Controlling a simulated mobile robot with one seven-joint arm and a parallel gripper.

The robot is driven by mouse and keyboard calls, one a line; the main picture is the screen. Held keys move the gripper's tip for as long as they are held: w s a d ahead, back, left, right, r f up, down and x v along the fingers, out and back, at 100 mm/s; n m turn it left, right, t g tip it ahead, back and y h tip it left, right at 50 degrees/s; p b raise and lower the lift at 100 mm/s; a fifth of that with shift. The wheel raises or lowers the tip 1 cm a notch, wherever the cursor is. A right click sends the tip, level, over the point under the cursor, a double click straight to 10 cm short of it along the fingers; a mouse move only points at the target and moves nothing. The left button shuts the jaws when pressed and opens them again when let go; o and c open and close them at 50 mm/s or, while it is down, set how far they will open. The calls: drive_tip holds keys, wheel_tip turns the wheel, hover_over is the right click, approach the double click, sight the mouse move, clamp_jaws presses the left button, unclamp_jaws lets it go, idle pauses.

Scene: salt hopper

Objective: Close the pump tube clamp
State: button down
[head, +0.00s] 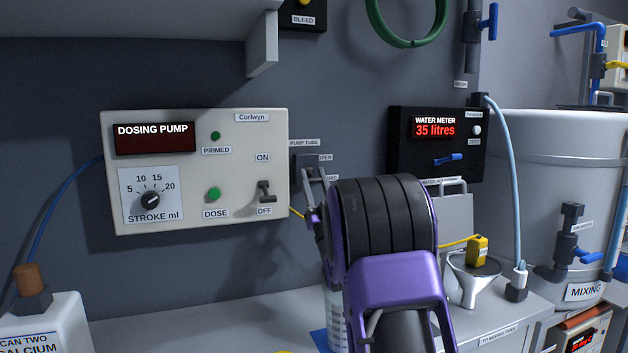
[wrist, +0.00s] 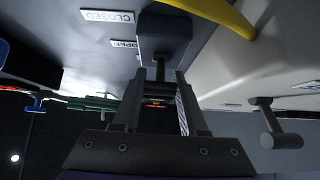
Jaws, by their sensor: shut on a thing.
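The pump tube clamp (head: 304,163) is a small dark block on the wall, right of the dosing pump box, under a PUMP TUBE label. OPEN and CLOSED labels sit beside it, the latter partly hidden by my gripper (head: 316,186). In the wrist view, turned upside down, the clamp (wrist: 164,32) is at top centre. My gripper (wrist: 161,80) has its two fingers shut on the clamp's lever, with a narrow grey part between them. I cannot tell the lever's exact setting. A yellow tube (wrist: 212,14) runs beside the clamp.
The dosing pump box (head: 225,130) is close on the left; its ON/OFF switch (head: 265,191) juts out, also in the wrist view (wrist: 275,125). A water meter (head: 437,143) with a blue handle is on the right. A funnel (head: 471,275) and mixing tank (head: 560,190) stand farther right.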

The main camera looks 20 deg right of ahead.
drive_tip(key=shift+c, duration=2.2)
unclamp_jaws()
drive_tip(key=shift+s+f, duration=0.15)
drive_tip(key=s, duration=1.2)
drive_tip(key=shift+s+f, duration=0.2)
drive_tip(key=shift+s, duration=0.1)
